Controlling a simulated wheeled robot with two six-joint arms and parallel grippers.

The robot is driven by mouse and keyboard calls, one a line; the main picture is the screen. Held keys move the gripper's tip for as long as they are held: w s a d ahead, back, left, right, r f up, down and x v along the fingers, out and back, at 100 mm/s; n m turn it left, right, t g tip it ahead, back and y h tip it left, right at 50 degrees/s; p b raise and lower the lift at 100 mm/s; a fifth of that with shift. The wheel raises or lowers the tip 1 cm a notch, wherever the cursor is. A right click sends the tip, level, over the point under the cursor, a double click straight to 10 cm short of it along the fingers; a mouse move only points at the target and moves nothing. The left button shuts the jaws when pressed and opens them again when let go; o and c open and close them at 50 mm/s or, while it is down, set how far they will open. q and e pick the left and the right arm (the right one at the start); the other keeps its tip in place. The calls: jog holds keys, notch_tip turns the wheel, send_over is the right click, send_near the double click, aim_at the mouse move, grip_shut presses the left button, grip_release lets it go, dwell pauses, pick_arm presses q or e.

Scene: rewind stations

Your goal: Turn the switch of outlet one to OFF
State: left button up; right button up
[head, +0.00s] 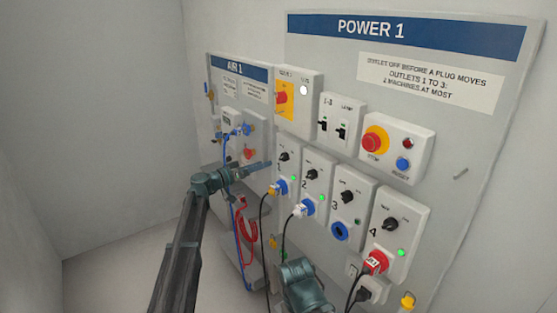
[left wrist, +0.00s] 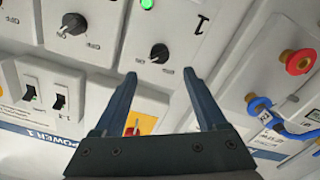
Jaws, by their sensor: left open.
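Outlet one (head: 288,151) is a white box on the power panel with a black switch knob (head: 284,156), a lit green lamp and a blue plug (head: 279,187) in its socket. My left gripper (head: 268,164) is open, just left of the knob and pointing at it. In the left wrist view the knob (left wrist: 158,53) lies straight ahead of the gap between the open fingertips (left wrist: 159,75), with nothing held. The fingers of my right gripper do not show.
Outlet two (head: 317,178) sits close to the right, with a plug and a lit lamp. The main switch box (head: 298,100) is above. The air panel (head: 240,100) with blue and red hoses is at left. Cables hang below the outlets. The floor at left is clear.

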aim_at(280, 158)
pick_arm(q)
jog(key=x, duration=0.8)
jog(key=shift+w+d, duration=0.15)
grip_shut()
